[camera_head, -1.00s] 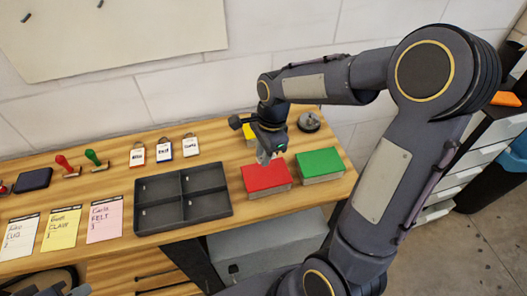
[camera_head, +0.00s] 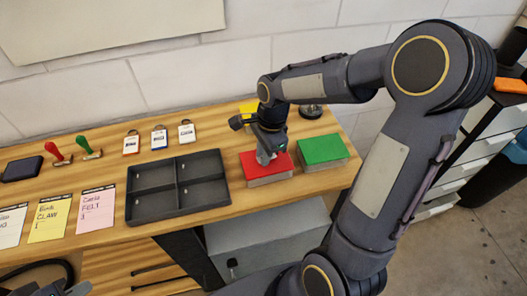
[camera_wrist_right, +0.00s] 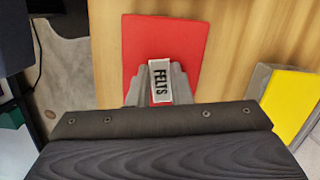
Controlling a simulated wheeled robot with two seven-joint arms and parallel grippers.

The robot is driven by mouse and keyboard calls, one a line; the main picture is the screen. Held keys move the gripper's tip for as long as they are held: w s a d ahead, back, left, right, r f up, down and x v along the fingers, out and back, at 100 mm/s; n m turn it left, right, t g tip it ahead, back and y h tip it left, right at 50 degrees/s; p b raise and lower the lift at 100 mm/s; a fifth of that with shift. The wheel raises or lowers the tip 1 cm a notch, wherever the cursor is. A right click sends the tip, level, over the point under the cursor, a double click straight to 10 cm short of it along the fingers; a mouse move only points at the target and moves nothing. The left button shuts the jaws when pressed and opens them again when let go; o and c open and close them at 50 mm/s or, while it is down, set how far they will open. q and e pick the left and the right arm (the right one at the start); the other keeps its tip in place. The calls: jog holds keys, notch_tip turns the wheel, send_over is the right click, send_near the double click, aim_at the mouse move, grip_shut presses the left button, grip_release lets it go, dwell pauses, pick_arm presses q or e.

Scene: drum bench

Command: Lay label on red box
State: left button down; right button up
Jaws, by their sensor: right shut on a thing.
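The red box (camera_head: 266,168) sits on the bench, left of the green box (camera_head: 323,150). My right gripper (camera_head: 267,158) is over the red box's top, pointing down. In the right wrist view, its fingers (camera_wrist_right: 158,88) are shut on a white label (camera_wrist_right: 160,82) printed FELTS. The label shows against the red top (camera_wrist_right: 165,45); I cannot tell whether it touches it. My left gripper (camera_head: 65,289) shows only partly at the bottom left corner, and its jaws are unclear.
A dark four-part tray (camera_head: 143,218) lies left of the red box. A yellow box (camera_head: 248,107) and a round metal piece (camera_head: 311,111) stand behind. Several tags, stamps and note cards (camera_head: 97,209) lie farther left. A wall closes the back.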

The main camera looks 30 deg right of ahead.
dwell(0.3)
jog(key=o, duration=0.7)
jog(key=r, duration=0.5)
jog(key=d+r, duration=0.1)
jog(key=r, duration=0.1)
jog(key=shift+s+r, duration=0.1)
jog(key=shift+r, duration=0.05)
notch_tip(320, 180, up, 5)
jog(key=p, duration=0.4)
jog(key=shift+d+r, duration=0.1)
jog(key=shift+r, duration=0.1)
dwell(0.5)
